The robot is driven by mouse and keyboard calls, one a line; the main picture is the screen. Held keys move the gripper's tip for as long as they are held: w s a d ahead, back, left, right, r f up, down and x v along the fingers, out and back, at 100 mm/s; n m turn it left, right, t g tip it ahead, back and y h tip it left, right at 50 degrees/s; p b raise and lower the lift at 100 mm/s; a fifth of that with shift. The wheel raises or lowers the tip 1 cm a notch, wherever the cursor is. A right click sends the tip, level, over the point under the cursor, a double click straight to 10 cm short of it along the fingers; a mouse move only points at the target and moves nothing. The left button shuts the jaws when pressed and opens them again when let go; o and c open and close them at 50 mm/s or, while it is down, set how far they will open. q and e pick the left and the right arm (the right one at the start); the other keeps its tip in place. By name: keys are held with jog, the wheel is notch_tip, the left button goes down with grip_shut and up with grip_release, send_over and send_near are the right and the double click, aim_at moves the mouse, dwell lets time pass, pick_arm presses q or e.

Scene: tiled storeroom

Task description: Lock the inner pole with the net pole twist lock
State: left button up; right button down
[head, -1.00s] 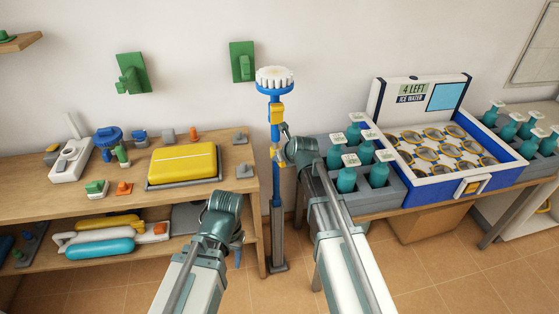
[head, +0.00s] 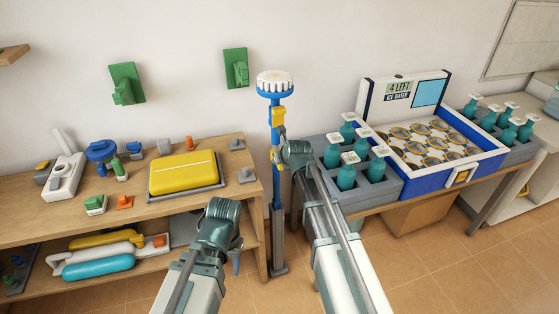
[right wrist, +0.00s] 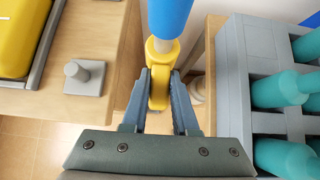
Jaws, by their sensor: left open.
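The upright net pole is blue (head: 276,125) and stands beside the table, with a thinner pale inner pole in a gap between its blue part and the lock. The yellow twist lock (right wrist: 158,88) sits around the pole with its lever towards me. My right gripper (right wrist: 160,80) has a finger on each side of the lever and appears shut on it; in the head view its wrist hides most of the lock. My left gripper (head: 238,252) is open and empty, low in front of the table, its fingers partly hidden by its wrist.
A wooden table (head: 60,222) with a yellow case (head: 184,172) stands left of the pole. A grey bottle crate (head: 322,142) and a blue and white cooler (head: 412,185) stand close on the right. The tiled floor is clear at lower right.

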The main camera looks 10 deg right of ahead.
jog(key=c, duration=0.7)
grip_release()
jog(key=p+v, duration=0.9)
jog(key=v, duration=0.4)
jog(key=shift+s+d+r+p, duration=0.1)
jog(key=shift+s+r+p, duration=0.1)
jog(key=shift+r+p, duration=0.15)
